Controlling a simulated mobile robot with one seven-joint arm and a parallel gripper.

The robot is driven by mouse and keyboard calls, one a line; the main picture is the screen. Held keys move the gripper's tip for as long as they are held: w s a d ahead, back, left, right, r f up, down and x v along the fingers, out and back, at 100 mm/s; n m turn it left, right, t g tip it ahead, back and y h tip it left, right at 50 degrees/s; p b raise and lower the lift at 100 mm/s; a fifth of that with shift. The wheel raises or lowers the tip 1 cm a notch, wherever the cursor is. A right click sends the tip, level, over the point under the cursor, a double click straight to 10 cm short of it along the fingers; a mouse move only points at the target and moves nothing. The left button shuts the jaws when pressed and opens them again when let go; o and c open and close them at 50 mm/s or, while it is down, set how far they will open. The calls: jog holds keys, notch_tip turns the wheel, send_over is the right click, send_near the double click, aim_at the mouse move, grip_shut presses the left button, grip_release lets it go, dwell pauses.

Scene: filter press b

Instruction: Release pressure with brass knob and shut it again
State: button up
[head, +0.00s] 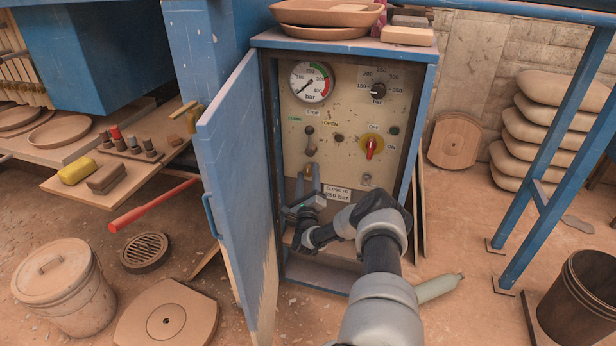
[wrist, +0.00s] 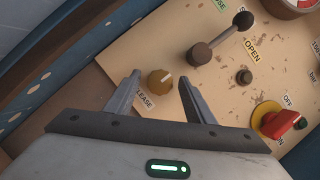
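The brass knob (wrist: 160,82) is on the cream control panel (wrist: 110,70), beside a partly hidden label ending in "LEASE". A pale line marks its face. In the wrist view it appears between the fingertips of my gripper (wrist: 160,78), with a gap on each side. My gripper is open and empty. In the head view my gripper (head: 308,188) is inside the cabinet at the panel's lower left, and the brass knob (head: 308,172) shows just above it. The pressure gauge (head: 311,82) is at the upper left of the panel; its needle points to the lower left.
A lever (head: 309,142) sits above the knob. A red switch on a yellow plate (head: 371,147) and a black selector (head: 378,90) are to the right. The blue cabinet door (head: 240,190) stands open on the left. A green-grey cylinder (head: 440,288) lies on the floor.

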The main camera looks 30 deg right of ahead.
jog(key=p+v, duration=0.3)
jog(key=v, duration=1.4)
jog(key=shift+s, duration=0.15)
jog(key=shift+a, duration=0.15)
